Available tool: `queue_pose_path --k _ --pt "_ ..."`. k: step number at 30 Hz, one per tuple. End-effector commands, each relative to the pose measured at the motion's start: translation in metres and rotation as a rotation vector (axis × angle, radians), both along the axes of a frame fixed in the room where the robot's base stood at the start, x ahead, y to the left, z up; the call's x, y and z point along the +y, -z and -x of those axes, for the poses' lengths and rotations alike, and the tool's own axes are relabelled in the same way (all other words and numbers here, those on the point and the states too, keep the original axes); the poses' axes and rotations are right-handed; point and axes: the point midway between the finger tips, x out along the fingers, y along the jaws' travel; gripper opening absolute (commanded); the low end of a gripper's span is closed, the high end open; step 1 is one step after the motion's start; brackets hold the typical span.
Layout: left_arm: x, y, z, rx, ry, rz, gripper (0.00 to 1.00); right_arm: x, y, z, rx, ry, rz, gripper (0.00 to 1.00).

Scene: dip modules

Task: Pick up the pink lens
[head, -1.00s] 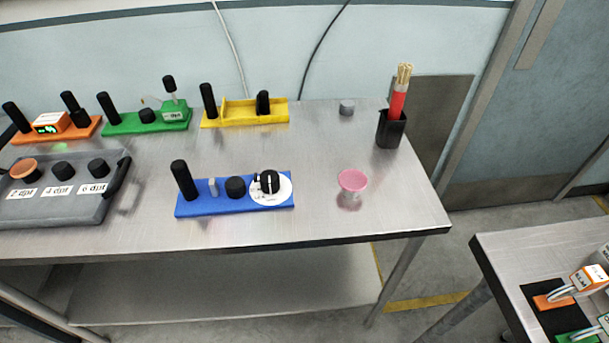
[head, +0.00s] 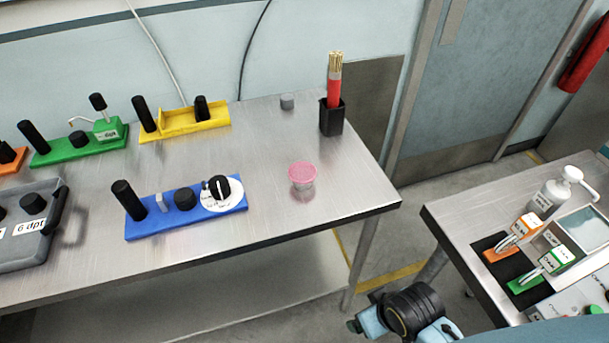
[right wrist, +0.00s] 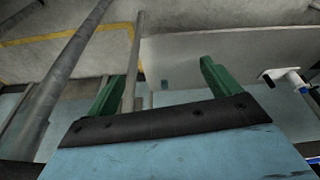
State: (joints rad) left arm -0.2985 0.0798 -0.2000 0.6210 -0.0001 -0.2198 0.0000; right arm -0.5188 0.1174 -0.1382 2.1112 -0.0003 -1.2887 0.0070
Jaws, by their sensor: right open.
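The pink lens (head: 302,171) is a small pink disc on top of a short pale cup-like holder. It stands on the metal table (head: 270,222), right of the blue module, near the front right corner. My right arm shows at the bottom of the head view, below and right of the table edge and apart from the lens. In the right wrist view my right gripper (right wrist: 160,85) has its two green fingers spread wide with nothing between them. The lens is not visible in that view. My left gripper is not in view.
A blue module (head: 160,222) with black knobs stands left of the lens. A black cup (head: 331,118) with red-handled sticks and a small grey cylinder (head: 287,102) stand behind it. A second table (head: 450,215) with a pump bottle (head: 550,197) is at right.

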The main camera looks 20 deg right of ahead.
Motion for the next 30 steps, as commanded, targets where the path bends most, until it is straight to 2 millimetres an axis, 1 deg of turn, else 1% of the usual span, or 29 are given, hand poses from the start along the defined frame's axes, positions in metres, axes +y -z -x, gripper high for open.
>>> queue_pose_path --k 1,4,5,6,9,15,18,21,26,30 --pt "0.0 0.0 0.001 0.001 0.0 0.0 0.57 -0.001 -0.016 -0.005 -0.026 0.0 -0.001 0.89" --pt "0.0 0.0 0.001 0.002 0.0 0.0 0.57 0.0 -0.049 -0.018 -0.101 0.002 -0.007 0.89" --pt "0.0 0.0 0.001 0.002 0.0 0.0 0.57 0.0 -0.061 -0.027 -0.145 0.003 -0.011 0.89" --pt "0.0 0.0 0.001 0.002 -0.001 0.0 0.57 0.001 -0.08 -0.044 -0.232 0.002 -0.021 0.89" --pt "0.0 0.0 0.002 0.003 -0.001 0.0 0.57 0.004 -0.099 -0.076 -0.377 -0.001 -0.046 0.89" --pt "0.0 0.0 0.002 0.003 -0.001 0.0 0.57 0.013 -0.129 -0.128 -0.627 -0.018 -0.107 0.89" --pt "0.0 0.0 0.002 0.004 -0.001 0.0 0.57 0.016 -0.143 -0.15 -0.742 -0.032 -0.142 0.89" --pt "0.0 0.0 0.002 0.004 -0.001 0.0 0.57 0.02 -0.155 -0.168 -0.844 -0.05 -0.178 0.89" --pt "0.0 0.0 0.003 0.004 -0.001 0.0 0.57 0.024 -0.168 -0.183 -0.938 -0.066 -0.216 0.89" --pt "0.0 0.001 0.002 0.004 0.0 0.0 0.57 0.028 -0.166 -0.199 -0.958 -0.07 -0.225 0.89"
